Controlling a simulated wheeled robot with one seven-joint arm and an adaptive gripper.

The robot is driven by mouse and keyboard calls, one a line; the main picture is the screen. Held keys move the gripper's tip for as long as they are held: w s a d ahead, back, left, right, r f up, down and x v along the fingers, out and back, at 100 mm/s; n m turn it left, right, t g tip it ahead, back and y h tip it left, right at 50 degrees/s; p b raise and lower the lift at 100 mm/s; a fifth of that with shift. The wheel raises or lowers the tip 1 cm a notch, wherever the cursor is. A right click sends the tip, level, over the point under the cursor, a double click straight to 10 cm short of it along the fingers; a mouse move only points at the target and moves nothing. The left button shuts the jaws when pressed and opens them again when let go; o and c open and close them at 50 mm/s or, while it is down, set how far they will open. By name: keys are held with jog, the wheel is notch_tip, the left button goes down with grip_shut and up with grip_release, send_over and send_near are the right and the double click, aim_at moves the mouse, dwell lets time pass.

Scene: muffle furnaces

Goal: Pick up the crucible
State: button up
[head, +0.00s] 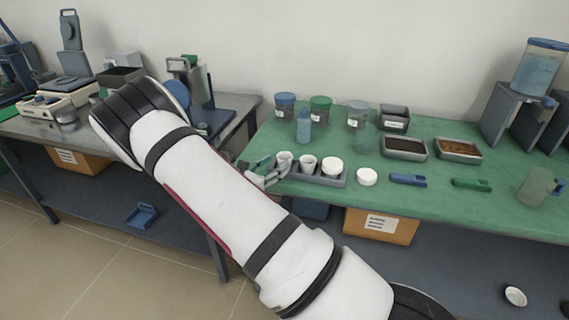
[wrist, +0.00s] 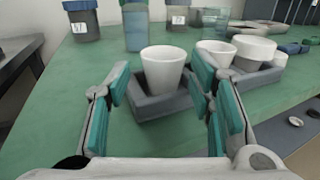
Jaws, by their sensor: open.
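In the wrist view a white tapered crucible (wrist: 163,70) stands upright in the near end of a grey tray (wrist: 152,107). My gripper (wrist: 160,88) is open, with teal finger pads to the left and right of this crucible. The crucible appears between or just beyond the pads, and contact is not visible. Two more white vessels stand farther along the same tray, one with a lid (wrist: 254,48). In the head view the near crucible (head: 284,158) is beside my gripper (head: 262,172) at the left end of the tray (head: 322,181).
A blue bottle (head: 304,126) and lidded jars (head: 320,108) stand behind the tray. Two filled trays (head: 404,148) sit farther back. The green table's (head: 310,205) front edge is close to the tray.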

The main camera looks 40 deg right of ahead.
aim_at(285, 154)
jog(key=x, duration=0.5)
jog(key=shift+s+d+r, duration=0.1)
jog(key=shift+s+d, duration=0.05)
jog(key=shift+d, duration=0.05)
jog(key=c, duration=0.8)
jog(key=shift+c, duration=0.2)
jog(key=shift+r, duration=0.55)
notch_tip(285, 154, up, 2)
jog(key=shift+r, duration=0.2)
jog(key=s+a+p, duration=0.1)
jog(key=s+a, duration=0.2)
jog(key=s, duration=0.4)
jog(key=s+a+r+p, duration=0.1)
jog(key=s+a, duration=0.3)
jog(key=s, duration=0.3)
jog(key=shift+a+r, duration=0.15)
jog(key=shift+r, duration=0.1)
jog(key=shift+s, duration=0.15)
